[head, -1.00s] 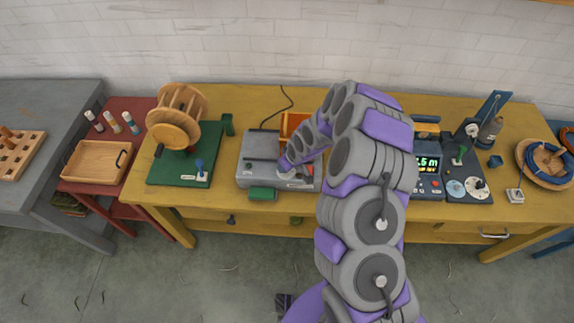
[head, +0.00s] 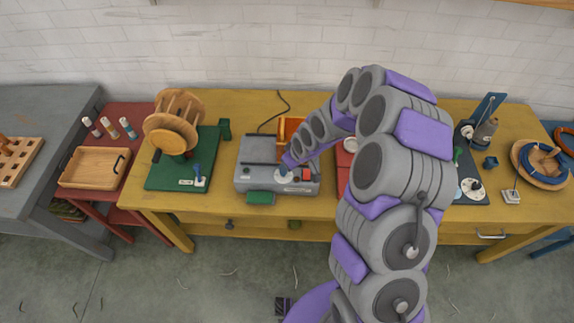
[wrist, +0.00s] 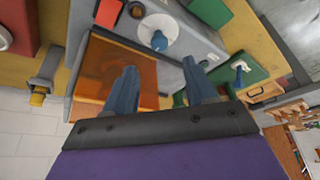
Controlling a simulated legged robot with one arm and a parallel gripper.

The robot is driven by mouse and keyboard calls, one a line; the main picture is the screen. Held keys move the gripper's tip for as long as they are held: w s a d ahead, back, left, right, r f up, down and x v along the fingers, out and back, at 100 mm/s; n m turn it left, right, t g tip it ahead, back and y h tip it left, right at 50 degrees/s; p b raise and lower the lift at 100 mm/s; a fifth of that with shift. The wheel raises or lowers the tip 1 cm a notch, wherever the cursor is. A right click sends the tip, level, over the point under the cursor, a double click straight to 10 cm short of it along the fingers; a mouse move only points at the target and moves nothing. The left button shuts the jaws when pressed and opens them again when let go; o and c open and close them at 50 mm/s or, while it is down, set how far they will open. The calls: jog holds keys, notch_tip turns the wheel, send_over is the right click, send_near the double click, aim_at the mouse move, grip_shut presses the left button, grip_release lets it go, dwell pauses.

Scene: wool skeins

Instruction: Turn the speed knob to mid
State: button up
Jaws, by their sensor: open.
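A grey machine (head: 250,177) stands on the yellow bench. In the wrist view a blue knob (wrist: 159,40) sits on a round white dial on the machine's panel (wrist: 190,42). I take it for the speed knob; its lettering is too small to read. My gripper (wrist: 162,82) has its two blue fingers apart with nothing between them. The knob lies just beyond the fingertips, apart from them in the picture. In the head view my gripper (head: 288,161) is over the front of the machine, partly hiding the dial.
A red button (head: 306,174) is right of the dial, and a green block (head: 260,198) is at the machine's front. An orange bin (head: 288,127) stands behind. A green board (head: 160,176) with a wooden reel (head: 172,130) is to the left.

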jog(key=v, duration=0.8)
jog(key=shift+r, duration=0.35)
jog(key=shift+d, duration=0.15)
